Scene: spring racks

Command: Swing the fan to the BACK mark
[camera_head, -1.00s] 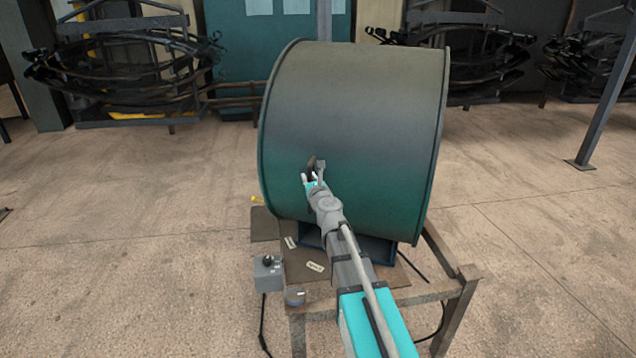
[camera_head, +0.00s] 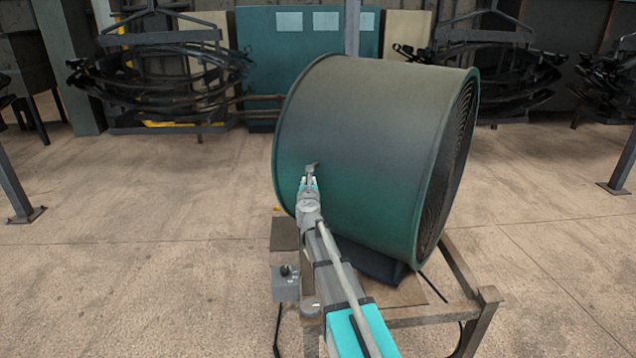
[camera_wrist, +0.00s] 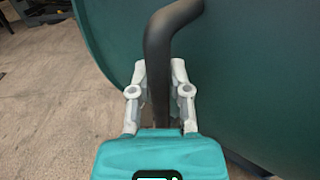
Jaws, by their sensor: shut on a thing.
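The fan (camera_head: 365,150) is a large dark green drum on a stand. Its curved side faces me, and its grille (camera_head: 452,165) shows at the right end. A dark bent handle (camera_wrist: 160,55) sticks out from the drum in the wrist view. My gripper (camera_head: 309,182) is shut on this handle at the drum's left side; in the wrist view its two pale fingers (camera_wrist: 160,92) stand on either side of the handle. Neither the BACK mark nor any lettering can be read; my arm covers part of the board under the fan.
The fan stands on a table frame (camera_head: 440,312) with a small grey switch box (camera_head: 285,284) at its left front. Spring racks (camera_head: 175,80) stand along the back, near a teal cabinet (camera_head: 300,60). Open concrete floor (camera_head: 130,220) lies to the left.

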